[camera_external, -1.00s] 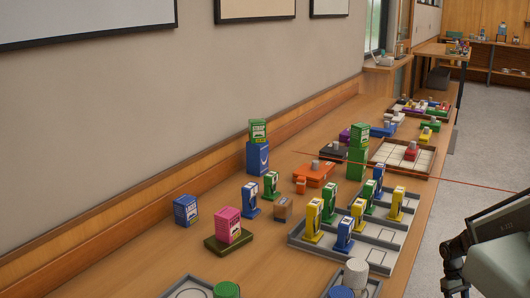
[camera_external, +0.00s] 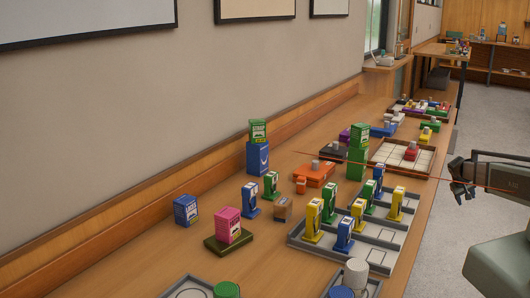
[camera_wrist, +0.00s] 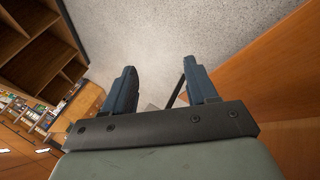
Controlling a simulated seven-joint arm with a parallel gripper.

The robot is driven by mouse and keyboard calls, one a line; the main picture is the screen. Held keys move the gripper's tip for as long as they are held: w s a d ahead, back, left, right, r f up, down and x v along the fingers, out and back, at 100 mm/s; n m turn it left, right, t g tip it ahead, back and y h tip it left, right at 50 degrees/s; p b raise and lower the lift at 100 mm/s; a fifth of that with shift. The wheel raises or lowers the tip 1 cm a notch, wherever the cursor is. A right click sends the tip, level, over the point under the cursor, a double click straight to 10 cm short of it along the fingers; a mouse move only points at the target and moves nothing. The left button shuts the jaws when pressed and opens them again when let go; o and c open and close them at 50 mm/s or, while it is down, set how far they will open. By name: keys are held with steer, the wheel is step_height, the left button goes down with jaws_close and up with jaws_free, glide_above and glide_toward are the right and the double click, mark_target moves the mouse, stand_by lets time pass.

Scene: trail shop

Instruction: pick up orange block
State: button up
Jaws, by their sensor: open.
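A flat orange block (camera_external: 314,173) with a grey knob on top lies in the middle of the long wooden table (camera_external: 150,268) in the external view. A smaller orange piece (camera_external: 301,186) sits just in front of it, and I cannot tell if the two are joined. My gripper (camera_external: 459,180) is off the table's right edge, over the grey floor, well to the right of the orange block. In the wrist view my gripper (camera_wrist: 158,78) is open, with nothing between the fingers. No orange block shows there.
A green block stack (camera_external: 358,163) is right beside the orange block. A blue stack (camera_external: 258,160) stands to its left. Bare table lies at front left.

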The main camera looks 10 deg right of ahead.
steer(key=w+d+r+t+h, duration=0.1)
steer(key=w+d+r, duration=0.2)
steer(key=w+r, duration=0.45)
steer(key=w+d+r+t+h, duration=0.1)
steer(key=w+d+r, duration=0.3)
steer(key=r, duration=0.7)
steer(key=w+a+r+n+t, duration=0.1)
steer(key=w+a+r, duration=0.25)
steer(key=a, duration=0.25)
steer(key=w+a+r+n, duration=0.1)
steer(key=w+a+r, duration=0.2)
steer(key=a+r, duration=0.15)
steer(key=w+a+n+y, duration=0.2)
steer(key=a+y, duration=0.1)
steer(key=a, duration=1.5)
step_height(320, 180, up, 6)
steer(key=f+n+g+y, duration=0.1)
steer(key=n+g+y, duration=0.45)
steer(key=n, duration=0.45)
glide_above(301, 177)
steer(key=shift+t, duration=0.35)
step_height(301, 177, down, 7)
steer(key=shift+d, duration=0.15)
steer(key=shift+s+f, duration=0.1)
steer(key=shift+f, duration=2.5)
